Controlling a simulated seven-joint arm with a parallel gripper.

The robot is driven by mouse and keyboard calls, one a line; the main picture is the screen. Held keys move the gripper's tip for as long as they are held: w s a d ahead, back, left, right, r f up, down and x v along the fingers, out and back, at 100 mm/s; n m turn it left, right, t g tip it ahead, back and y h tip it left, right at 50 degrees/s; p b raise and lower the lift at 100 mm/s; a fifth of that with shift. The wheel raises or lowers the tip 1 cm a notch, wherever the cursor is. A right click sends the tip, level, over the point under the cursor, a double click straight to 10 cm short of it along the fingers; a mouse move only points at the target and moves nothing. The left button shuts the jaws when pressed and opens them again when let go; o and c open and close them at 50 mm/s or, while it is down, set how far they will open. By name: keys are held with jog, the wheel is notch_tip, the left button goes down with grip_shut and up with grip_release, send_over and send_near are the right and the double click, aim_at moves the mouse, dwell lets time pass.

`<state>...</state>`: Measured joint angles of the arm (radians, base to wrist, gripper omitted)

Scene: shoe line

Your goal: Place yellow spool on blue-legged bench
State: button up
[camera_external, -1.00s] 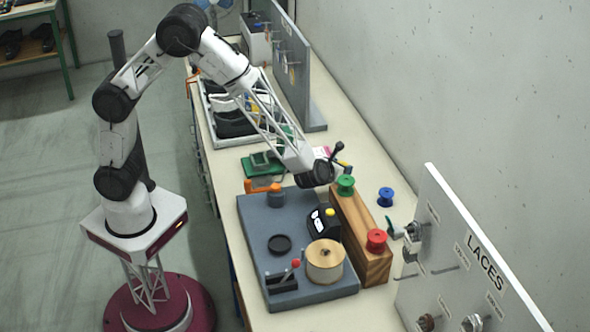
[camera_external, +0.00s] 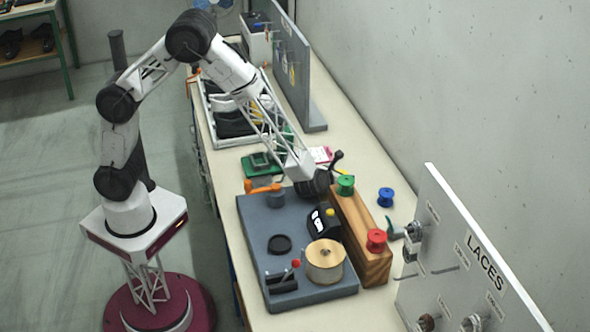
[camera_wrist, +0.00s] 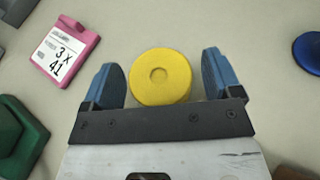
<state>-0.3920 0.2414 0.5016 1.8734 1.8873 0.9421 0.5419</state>
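The yellow spool (camera_wrist: 160,76) shows from above in the wrist view, round with a small dimple at its centre. It lies between the two blue fingers of my gripper (camera_wrist: 160,64), with a gap on both sides. My gripper is open. In the external view my gripper (camera_external: 331,168) is low over the long cream workbench (camera_external: 377,154), beyond the grey board. The spool cannot be made out there, behind my wrist. I cannot pick out a bench with blue legs in these views.
The wooden block (camera_external: 359,229) with a green spool (camera_external: 345,185) and a red spool (camera_external: 376,240) is close to my gripper. A blue spool (camera_external: 386,197) stands to its right. A pink tag (camera_wrist: 65,50) lies left of the fingers. The grey board (camera_external: 254,228) holds several fixtures.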

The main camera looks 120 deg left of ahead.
jog(key=shift+r, duration=0.2)
jog(key=shift+v, duration=0.9)
notch_tip(320, 180, up, 7)
jog(key=d, duration=0.1)
jog(key=shift+r, duration=0.2)
jog(key=shift+s, duration=0.1)
dwell(0.4)
jog(key=shift+d, duration=0.1)
